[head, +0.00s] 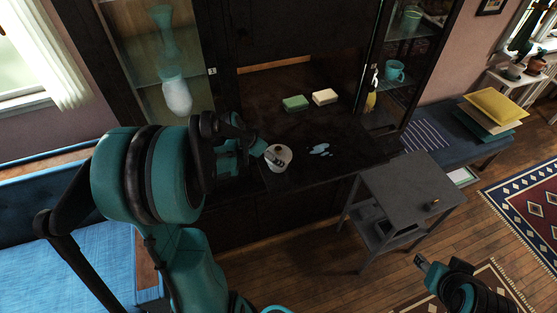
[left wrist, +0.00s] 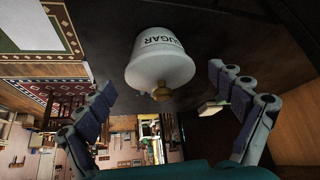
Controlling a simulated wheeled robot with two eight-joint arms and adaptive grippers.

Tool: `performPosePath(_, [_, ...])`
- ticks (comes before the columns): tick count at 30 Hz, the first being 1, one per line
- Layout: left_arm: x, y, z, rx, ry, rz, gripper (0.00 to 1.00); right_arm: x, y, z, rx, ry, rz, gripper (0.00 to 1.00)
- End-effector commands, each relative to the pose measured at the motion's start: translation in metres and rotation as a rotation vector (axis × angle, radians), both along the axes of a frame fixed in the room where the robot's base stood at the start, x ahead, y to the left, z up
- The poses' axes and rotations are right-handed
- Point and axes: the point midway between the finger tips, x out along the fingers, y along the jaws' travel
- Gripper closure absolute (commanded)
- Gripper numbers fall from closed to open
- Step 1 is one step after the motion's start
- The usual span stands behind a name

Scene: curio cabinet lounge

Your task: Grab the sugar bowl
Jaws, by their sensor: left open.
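The white sugar bowl (head: 277,163) stands on the dark cabinet counter near its front edge. In the left wrist view the sugar bowl (left wrist: 160,62) is upside down in the picture, with "SUGAR" lettering and a brownish lid knob (left wrist: 161,92). My left gripper (head: 262,149) is at the bowl's left side in the head view. In the left wrist view its two fingers (left wrist: 162,88) are spread wide on either side of the bowl, with visible gaps and nothing held. My right gripper (head: 420,263) is at the lower right, away from the counter; its jaw state is unclear.
A green sponge (head: 295,103) and a cream sponge (head: 325,97) lie farther back on the counter (head: 345,132). A pale spill (head: 319,150) is right of the bowl. A grey side table (head: 412,184) stands at the right. A glass-fronted compartment holds a vase (head: 176,95).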

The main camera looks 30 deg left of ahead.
Motion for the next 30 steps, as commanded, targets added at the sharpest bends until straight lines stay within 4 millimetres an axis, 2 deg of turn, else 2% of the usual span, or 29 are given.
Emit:
performPosePath(12, [0.031,-0.013,-0.047,0.000,0.000,0.000,0.07,0.000,0.000,-0.009,0.000,0.000,0.000,0.56])
performPosePath(20, [0.033,-0.014,-0.050,0.000,0.000,0.001,0.07,0.000,0.000,-0.009,0.000,0.000,0.000,0.56])
performPosePath(21, [0.033,-0.014,-0.050,0.000,0.000,0.001,0.09,0.000,0.000,-0.009,0.000,0.000,0.000,0.56])
performPosePath(29, [0.032,-0.014,-0.050,0.000,0.000,0.001,0.78,0.000,0.000,-0.009,0.000,0.000,0.000,0.56])
performPosePath(30, [0.032,-0.014,-0.050,0.001,0.001,0.001,0.79,0.000,0.000,-0.009,0.000,0.000,0.000,0.56])
